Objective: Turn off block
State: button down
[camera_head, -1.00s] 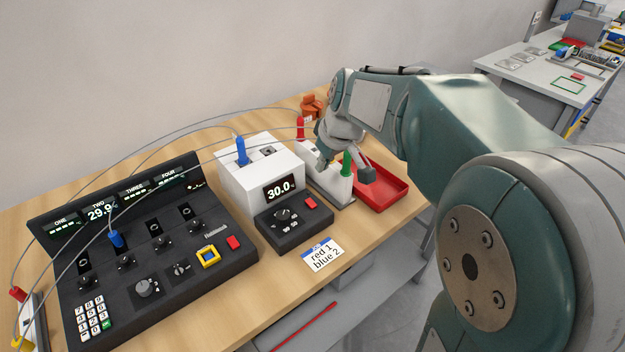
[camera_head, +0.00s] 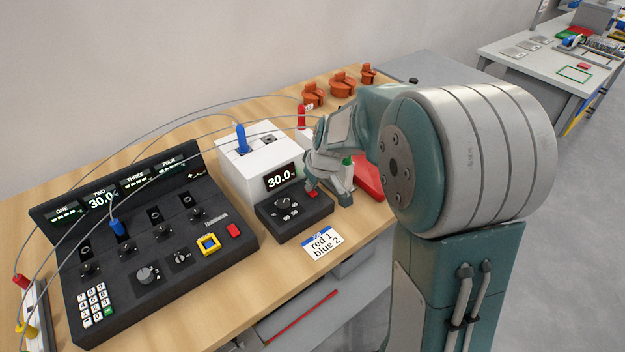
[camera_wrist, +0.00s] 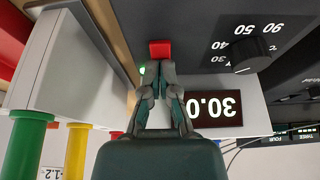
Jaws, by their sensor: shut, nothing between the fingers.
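The block (camera_head: 262,165) is a white box with a black front panel, a dial (camera_head: 283,201) and a lit display (camera_head: 283,177) reading 30.0. The display appears upside down in the wrist view (camera_wrist: 215,108). A red button (camera_wrist: 160,49) sits on its front panel, at the panel's right side in the head view. My gripper (camera_wrist: 157,68) is shut and empty, its fingertips at the near edge of the red button; I cannot tell whether they touch it. A green light (camera_wrist: 142,71) shows beside the fingertips. A blue probe (camera_head: 241,138) stands in the block's top.
The black console (camera_head: 150,245) with several knobs and a keypad stands left of the block. A red tray (camera_head: 369,180) and a white holder with coloured handles are to the right. Thin cables arch above.

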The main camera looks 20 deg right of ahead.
jog(key=shift+a, duration=0.15)
jog(key=shift+w+a+f, duration=0.1)
jog(key=shift+a+f, duration=0.05)
jog(key=shift+f+g, duration=0.1)
jog(key=shift+g, duration=0.2)
jog(key=shift+s+d, duration=0.25)
jog(key=shift+s, duration=0.2)
jog(key=shift+s+d, duration=0.2)
jog(key=shift+s, duration=0.25)
